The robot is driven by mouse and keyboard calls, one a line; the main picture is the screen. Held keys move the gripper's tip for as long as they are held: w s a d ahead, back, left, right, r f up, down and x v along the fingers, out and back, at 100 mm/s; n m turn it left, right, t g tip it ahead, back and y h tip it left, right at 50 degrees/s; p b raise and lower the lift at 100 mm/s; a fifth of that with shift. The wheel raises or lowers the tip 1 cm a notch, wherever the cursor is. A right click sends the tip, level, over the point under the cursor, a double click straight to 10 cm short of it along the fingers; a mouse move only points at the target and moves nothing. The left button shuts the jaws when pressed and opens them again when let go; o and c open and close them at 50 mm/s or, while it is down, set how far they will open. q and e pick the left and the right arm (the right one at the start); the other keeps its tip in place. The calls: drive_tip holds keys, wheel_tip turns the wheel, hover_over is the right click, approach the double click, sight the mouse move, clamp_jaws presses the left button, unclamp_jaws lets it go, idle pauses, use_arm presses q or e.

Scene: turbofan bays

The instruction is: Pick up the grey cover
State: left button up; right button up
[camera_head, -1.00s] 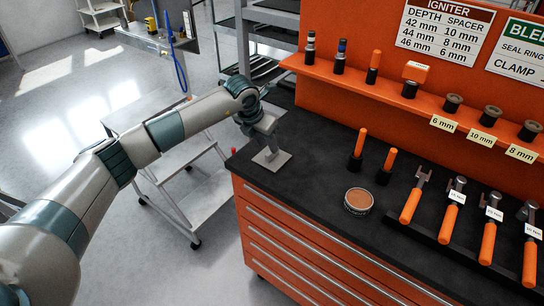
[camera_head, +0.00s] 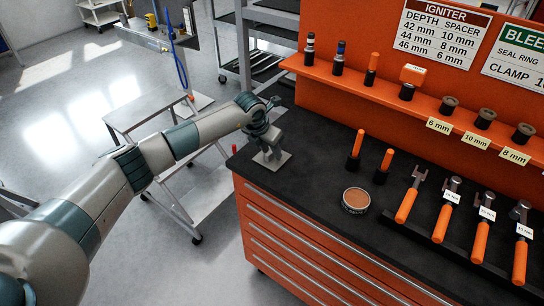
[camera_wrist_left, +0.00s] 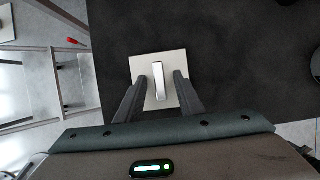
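The grey cover (camera_head: 273,162) is a flat, light square plate lying on the black bench top near its left end. In the left wrist view the cover (camera_wrist_left: 142,68) has a raised bar handle (camera_wrist_left: 159,80) at its middle. My left gripper (camera_head: 268,147) is over the cover, pointing down. In the left wrist view the left gripper (camera_wrist_left: 158,88) has one finger on each side of the handle, with gaps showing, so it is open. Whether the fingertips touch the plate cannot be told. My right gripper is not in view.
On the black bench top (camera_head: 310,185) stand two orange-handled tools (camera_head: 356,150), a round tin (camera_head: 355,200) and a rack of orange-handled tools (camera_head: 443,222). An orange shelf (camera_head: 430,104) holds spacers and plugs. A step trolley (camera_head: 180,190) stands left of the bench.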

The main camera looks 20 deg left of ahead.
sight(274, 159)
use_arm(q)
clamp_jaws()
drive_tip(key=shift+r, duration=0.15)
drive_tip(key=shift+r+b, duration=0.45)
drive_tip(key=shift+b, duration=0.1)
drive_tip(key=r+b, duration=0.1)
drive_tip(key=d+r+b, duration=0.1)
drive_tip(key=r, duration=0.1)
drive_tip(key=shift+d+r, duration=0.1)
drive_tip(key=s+d+r+b, duration=0.1)
drive_tip(key=d+r+b, duration=0.4)
drive_tip(key=d, duration=0.5)
drive_tip(key=shift+d+r, duration=0.25)
drive_tip(key=shift+r, duration=0.6)
